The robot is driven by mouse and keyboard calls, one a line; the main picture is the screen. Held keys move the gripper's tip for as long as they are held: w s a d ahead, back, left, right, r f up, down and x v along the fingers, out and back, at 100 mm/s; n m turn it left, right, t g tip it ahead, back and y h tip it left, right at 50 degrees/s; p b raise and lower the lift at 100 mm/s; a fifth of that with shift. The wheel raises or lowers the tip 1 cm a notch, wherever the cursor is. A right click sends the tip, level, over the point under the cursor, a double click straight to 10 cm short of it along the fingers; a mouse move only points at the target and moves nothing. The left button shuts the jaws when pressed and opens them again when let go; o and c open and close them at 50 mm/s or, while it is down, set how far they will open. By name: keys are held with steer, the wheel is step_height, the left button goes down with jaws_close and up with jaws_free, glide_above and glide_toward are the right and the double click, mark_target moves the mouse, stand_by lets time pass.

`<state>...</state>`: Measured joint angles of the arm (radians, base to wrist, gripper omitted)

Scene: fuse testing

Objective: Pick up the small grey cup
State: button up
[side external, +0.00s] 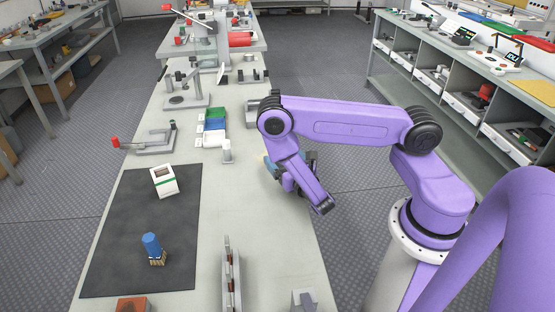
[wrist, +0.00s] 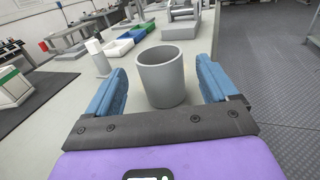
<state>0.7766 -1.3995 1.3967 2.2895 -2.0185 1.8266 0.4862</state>
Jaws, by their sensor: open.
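The small grey cup (wrist: 162,82) stands upright on the pale bench in the wrist view, its open rim facing up. It sits ahead of my gripper (wrist: 161,68), between its two blue fingers, with a gap on each side. The fingers are open and hold nothing. In the side view my gripper (side external: 271,167) is low over the right edge of the bench, partly hidden by my arm. I cannot make out the cup there.
A white bottle (side external: 226,151) and blue, green and white bins (side external: 214,124) stand left of my gripper. A dark mat (side external: 125,225) holds a white box (side external: 164,181) and a blue-handled brush (side external: 152,245). The bench's right edge is close.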

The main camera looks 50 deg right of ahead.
steer(key=shift+r+x, duration=0.15)
steer(key=shift+x, duration=0.8)
steer(key=shift+r+x, duration=0.15)
steer(key=shift+x, duration=0.8)
steer(key=shift+r+x, duration=0.2)
steer(key=shift+x, duration=0.7)
steer(key=c, duration=1.1)
steer(key=shift+c, duration=0.2)
steer(key=shift+r, duration=0.2)
